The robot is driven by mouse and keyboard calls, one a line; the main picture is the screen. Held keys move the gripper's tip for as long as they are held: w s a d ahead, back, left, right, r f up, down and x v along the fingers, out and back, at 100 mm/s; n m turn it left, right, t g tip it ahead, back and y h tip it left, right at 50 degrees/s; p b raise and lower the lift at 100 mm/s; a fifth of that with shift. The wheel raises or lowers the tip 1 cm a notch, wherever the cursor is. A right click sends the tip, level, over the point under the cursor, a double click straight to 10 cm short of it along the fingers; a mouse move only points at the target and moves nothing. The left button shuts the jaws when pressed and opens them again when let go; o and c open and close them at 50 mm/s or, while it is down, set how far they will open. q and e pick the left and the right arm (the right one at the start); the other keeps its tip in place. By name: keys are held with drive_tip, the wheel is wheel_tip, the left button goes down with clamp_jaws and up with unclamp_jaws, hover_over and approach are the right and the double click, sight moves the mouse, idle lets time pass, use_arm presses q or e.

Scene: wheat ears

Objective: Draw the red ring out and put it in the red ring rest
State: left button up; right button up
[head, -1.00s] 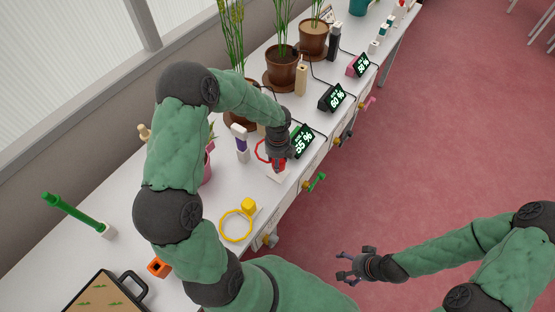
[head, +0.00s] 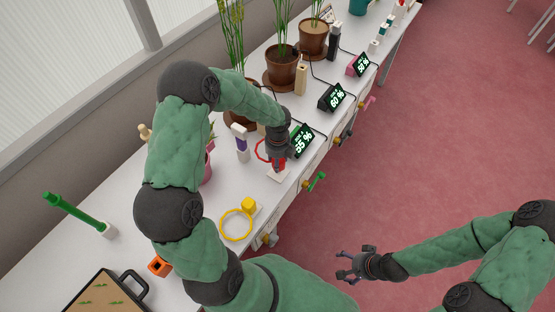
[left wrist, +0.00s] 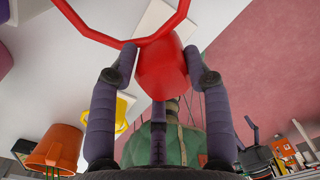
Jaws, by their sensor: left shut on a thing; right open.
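The red ring (head: 260,150) is a thin loop with a thick red grip. My left gripper (head: 277,160) points down over the table and is shut on that grip. The left wrist view shows the grip between the fingertips (left wrist: 162,55), with the loop of the red ring (left wrist: 78,20) reaching past them. A small white plate (head: 279,175) lies just below the gripper; whether the grip touches it I cannot tell. I cannot make out which part is the red ring rest. My right gripper (head: 347,265) is open and empty above the floor, right of the table.
A yellow ring (head: 236,226) lies nearer on the white table (head: 125,195). Lit displays (head: 303,141), potted wheat plants (head: 281,68), a purple-and-white bottle (head: 241,145) and a green stick (head: 70,210) stand around. Coloured handles (head: 317,181) stick out along the table's front edge.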

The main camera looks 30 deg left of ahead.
drive_tip(key=shift+f+b, duration=0.4)
drive_tip(key=shift+f, duration=0.05)
drive_tip(key=shift+r, duration=0.15)
drive_tip(key=shift+r+p, duration=0.4)
drive_tip(key=shift+p, duration=0.15)
drive_tip(key=shift+r+p, duration=0.95)
idle(1.8)
drive_tip(key=shift+r+p, duration=0.3)
drive_tip(key=shift+r+p, duration=0.6)
idle(2.0)
